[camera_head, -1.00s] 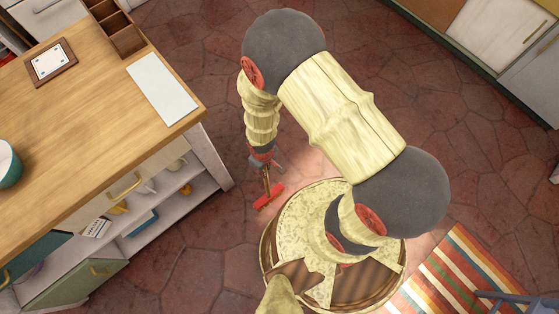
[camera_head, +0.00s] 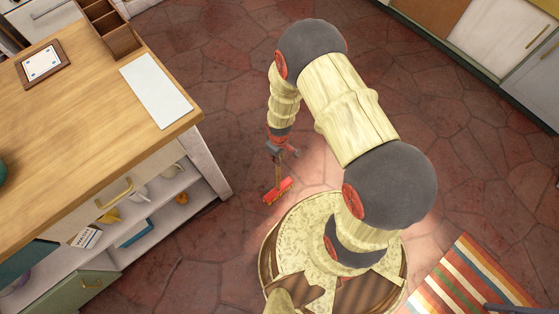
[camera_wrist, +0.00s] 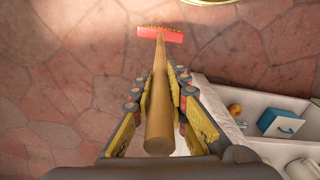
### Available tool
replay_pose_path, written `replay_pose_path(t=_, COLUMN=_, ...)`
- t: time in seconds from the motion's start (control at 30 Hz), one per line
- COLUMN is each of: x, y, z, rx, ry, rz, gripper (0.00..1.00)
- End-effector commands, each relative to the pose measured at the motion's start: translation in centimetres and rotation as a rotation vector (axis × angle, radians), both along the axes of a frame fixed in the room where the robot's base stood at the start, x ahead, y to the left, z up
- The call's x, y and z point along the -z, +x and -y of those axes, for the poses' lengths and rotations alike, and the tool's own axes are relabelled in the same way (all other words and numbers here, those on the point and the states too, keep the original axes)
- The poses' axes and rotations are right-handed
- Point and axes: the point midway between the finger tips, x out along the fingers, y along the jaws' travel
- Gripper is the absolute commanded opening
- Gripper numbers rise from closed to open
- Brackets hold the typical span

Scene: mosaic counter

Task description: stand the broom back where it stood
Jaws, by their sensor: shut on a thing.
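The broom has a wooden handle and a red head (camera_head: 278,191). In the wrist view its handle (camera_wrist: 159,100) runs away from the camera to the red head at the top. My gripper (camera_head: 281,148) is shut on the handle, with a finger on each side of it; the fingers also show in the wrist view (camera_wrist: 161,92). The broom hangs head down, slightly tilted, over the stone floor beside the counter. I cannot tell whether the head touches the floor.
A wood-topped counter (camera_head: 85,120) with open shelves (camera_head: 185,196) holding cups and small items stands at the left. A striped rug (camera_head: 465,285) lies at the lower right. Cabinets (camera_head: 490,30) line the upper right. The tiled floor (camera_head: 225,90) between is clear.

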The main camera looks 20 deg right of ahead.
Motion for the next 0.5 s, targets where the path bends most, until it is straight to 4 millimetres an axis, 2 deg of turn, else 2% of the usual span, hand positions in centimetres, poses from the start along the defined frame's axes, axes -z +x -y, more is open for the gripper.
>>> replay_pose_path(t=0.23, x=1.2, y=0.7, z=0.7, rx=0.001, ry=0.000, rz=0.000, gripper=0.00)
replay_pose_path(t=0.4, x=3.6, y=0.8, z=0.9, rx=0.000, ry=0.000, rz=-0.002, gripper=0.00)
replay_pose_path(t=0.5, x=4.4, y=0.9, z=0.9, rx=0.000, ry=0.000, rz=0.000, gripper=0.00)
